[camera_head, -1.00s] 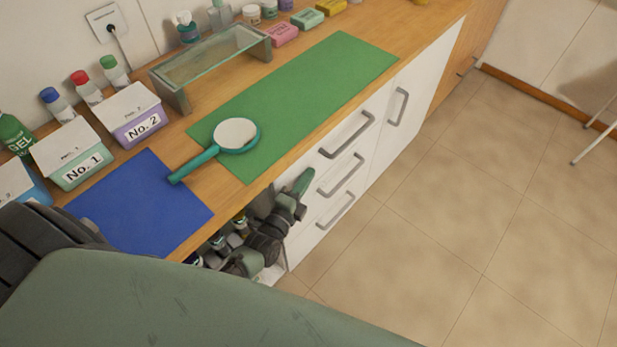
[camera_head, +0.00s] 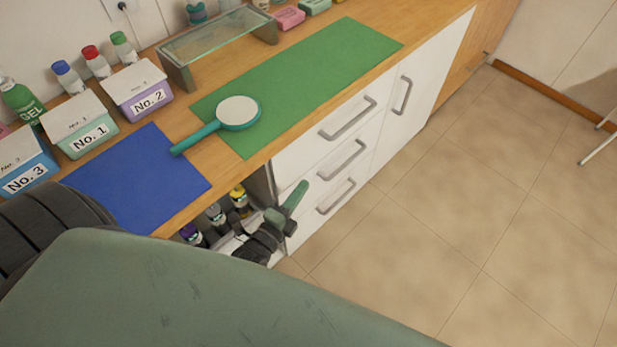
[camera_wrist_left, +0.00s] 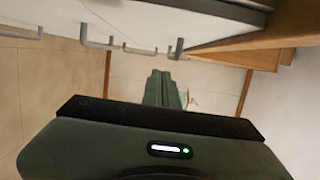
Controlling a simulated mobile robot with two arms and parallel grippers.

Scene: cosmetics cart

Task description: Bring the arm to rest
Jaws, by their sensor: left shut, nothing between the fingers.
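My left gripper (camera_head: 297,198) is shut and empty. In the head view it is low in front of the cabinet, beside the open shelf and near the white drawers. Its closed fingers also show in the left wrist view (camera_wrist_left: 161,90), pointing away over the floor. A large green link of my own arm fills the bottom of the head view. My right gripper is not in view.
A wooden counter (camera_head: 196,134) holds a green mat (camera_head: 310,80), a blue mat (camera_head: 140,185), a teal hand mirror (camera_head: 237,112), labelled boxes and a glass stand. Drawer handles (camera_head: 348,118) stick out beside my gripper. Bottles (camera_head: 239,198) stand in the open shelf. The tiled floor (camera_head: 470,200) at right is clear.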

